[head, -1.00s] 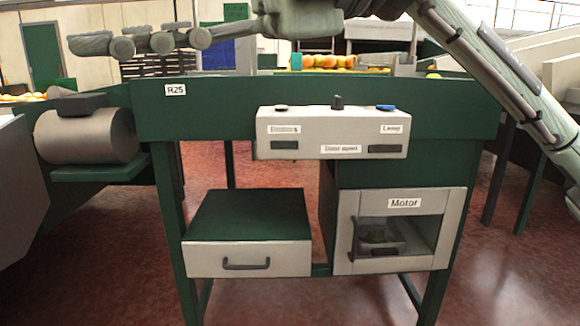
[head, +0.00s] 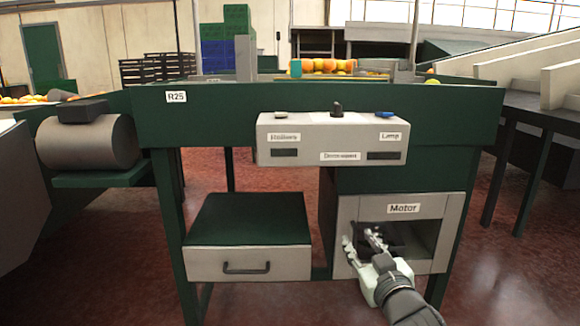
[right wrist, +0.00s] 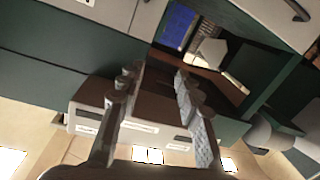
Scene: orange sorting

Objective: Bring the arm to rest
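My right gripper (head: 364,243) is in front of the motor compartment (head: 447,206) at the lower right of the green stand, its arm coming up from the bottom edge. Its two fingers are spread apart. In the right wrist view the open fingers (right wrist: 155,82) show with nothing held between them. In the head view the gripper hides part of the compartment's lower opening, and I cannot tell whether it touches anything there. My left gripper is not in view.
A control box (head: 290,145) with knobs is on the stand's front; it also shows upside down in the right wrist view (right wrist: 88,115). A drawer (head: 205,264) sits lower left, shut. Oranges (head: 325,65) lie behind the stand. Red floor is clear in front.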

